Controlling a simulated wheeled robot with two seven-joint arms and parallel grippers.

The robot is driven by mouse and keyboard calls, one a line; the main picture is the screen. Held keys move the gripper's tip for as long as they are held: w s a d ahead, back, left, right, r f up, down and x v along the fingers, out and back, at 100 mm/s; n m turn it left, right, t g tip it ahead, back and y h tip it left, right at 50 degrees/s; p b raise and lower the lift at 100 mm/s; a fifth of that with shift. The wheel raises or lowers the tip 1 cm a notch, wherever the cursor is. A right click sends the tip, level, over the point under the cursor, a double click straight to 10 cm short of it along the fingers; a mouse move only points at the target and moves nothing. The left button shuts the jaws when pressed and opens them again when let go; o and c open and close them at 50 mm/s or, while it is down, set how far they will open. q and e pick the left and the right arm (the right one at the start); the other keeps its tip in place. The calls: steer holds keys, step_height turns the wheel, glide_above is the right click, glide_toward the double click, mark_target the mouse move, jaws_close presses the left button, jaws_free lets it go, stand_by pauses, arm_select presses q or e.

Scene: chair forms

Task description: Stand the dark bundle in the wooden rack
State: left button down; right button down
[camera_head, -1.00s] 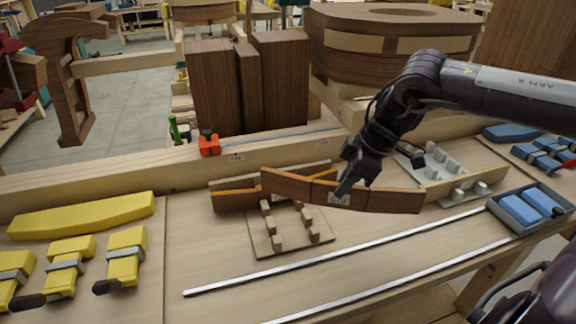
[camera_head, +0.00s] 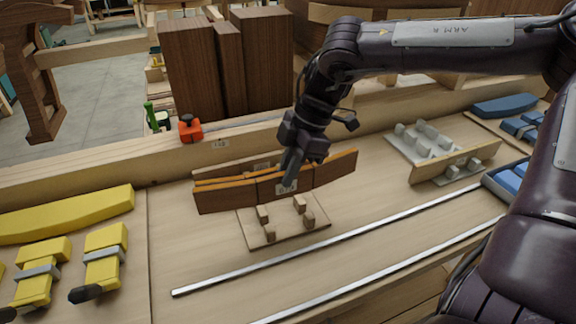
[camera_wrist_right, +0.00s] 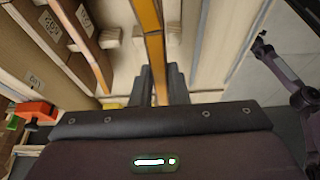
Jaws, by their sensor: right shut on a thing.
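The dark bundle (camera_head: 229,197) is a curved dark-brown strip with an orange top edge and a pale label. My right gripper (camera_head: 289,181) is shut on its middle, from above. The bundle is held on edge over the wooden rack (camera_head: 262,240), a plate with pairs of pegs. It hides the rack's rear pegs; whether it touches any pegs, I cannot tell. A similar strip (camera_head: 212,172) stands on edge just behind it. In the right wrist view, the bundle (camera_wrist_right: 153,40) runs between the fingers (camera_wrist_right: 161,88). My left gripper is out of view.
A grey pegged rack (camera_head: 407,145) with a wooden strip (camera_head: 440,166) stands at the right. Metal rails (camera_head: 330,240) cross the bench in front. Yellow clamps (camera_head: 103,258) lie at the left. A beam (camera_head: 100,165) and an orange clamp (camera_head: 190,130) are behind.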

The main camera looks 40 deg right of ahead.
mark_target(305, 168)
step_height(305, 168, down, 2)
steer(key=shift+s+f+b, duration=0.1)
steer(key=shift+b, duration=0.45)
step_height(305, 168, down, 7)
steer(key=b, duration=0.5)
steer(key=shift+r, duration=0.2)
steer(key=shift+f+b, duration=0.25)
steer(key=shift+b, duration=0.15)
steer(key=c, duration=1.3)
jaws_free()
steer(key=shift+d, duration=0.1)
steer(key=v, duration=0.7)
steer(key=shift+d+r+b, duration=0.15)
steer(key=shift+r+b, duration=0.2)
